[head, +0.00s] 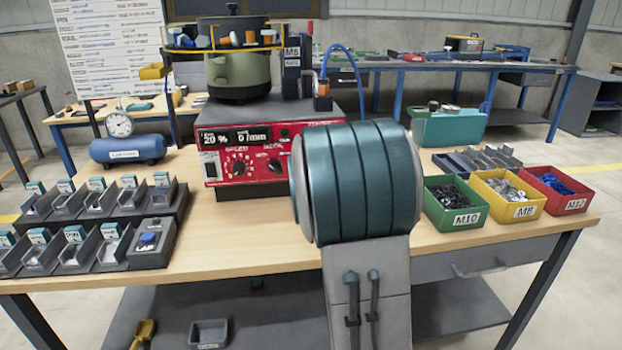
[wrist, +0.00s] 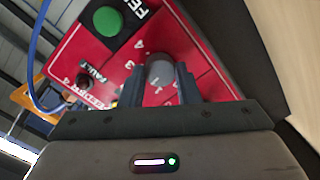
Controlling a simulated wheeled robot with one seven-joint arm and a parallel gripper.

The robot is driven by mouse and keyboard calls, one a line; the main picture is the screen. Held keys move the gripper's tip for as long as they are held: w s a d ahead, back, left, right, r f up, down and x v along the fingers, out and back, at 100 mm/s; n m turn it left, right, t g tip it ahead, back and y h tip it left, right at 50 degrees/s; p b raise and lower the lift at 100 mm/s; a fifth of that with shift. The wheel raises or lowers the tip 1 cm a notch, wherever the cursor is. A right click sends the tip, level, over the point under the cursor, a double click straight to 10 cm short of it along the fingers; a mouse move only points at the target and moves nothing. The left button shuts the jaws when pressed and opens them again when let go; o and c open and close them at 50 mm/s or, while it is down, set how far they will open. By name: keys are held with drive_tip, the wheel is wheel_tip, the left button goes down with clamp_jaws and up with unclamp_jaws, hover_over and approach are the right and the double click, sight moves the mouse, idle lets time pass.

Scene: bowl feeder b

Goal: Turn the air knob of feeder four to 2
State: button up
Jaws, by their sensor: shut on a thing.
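In the wrist view a grey round knob (wrist: 160,69) sits on a red panel (wrist: 197,62) marked with a scale of white numbers. Lettering that reads as feeder 4 runs along the panel's lower left. My gripper (wrist: 160,86) is shut on this knob, one dark finger on either side. I cannot tell which number the knob points at. In the head view the red control box (head: 214,141) stands at the back of the workbench, with two black knobs and displays reading 20 % and 0 /min. My arm hides the box's right end, the gripper and the gripped knob there.
A green button (wrist: 108,20) and a fault lamp (wrist: 83,81) are near the gripper. A green bowl feeder (head: 238,75) sits on the box. Part trays (head: 150,205) lie left; green M10 (head: 455,219), yellow M8 (head: 526,208) and red M12 (head: 575,204) bins lie right.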

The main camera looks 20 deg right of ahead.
drive_tip(key=shift+f+m+b, duration=0.1)
drive_tip(key=shift+m+b, duration=0.45)
drive_tip(key=shift+m, duration=0.05)
drive_tip(key=o, duration=1)
drive_tip(key=p+v, duration=0.1)
drive_tip(key=v, duration=1.3)
drive_tip(key=shift+d, duration=0.15)
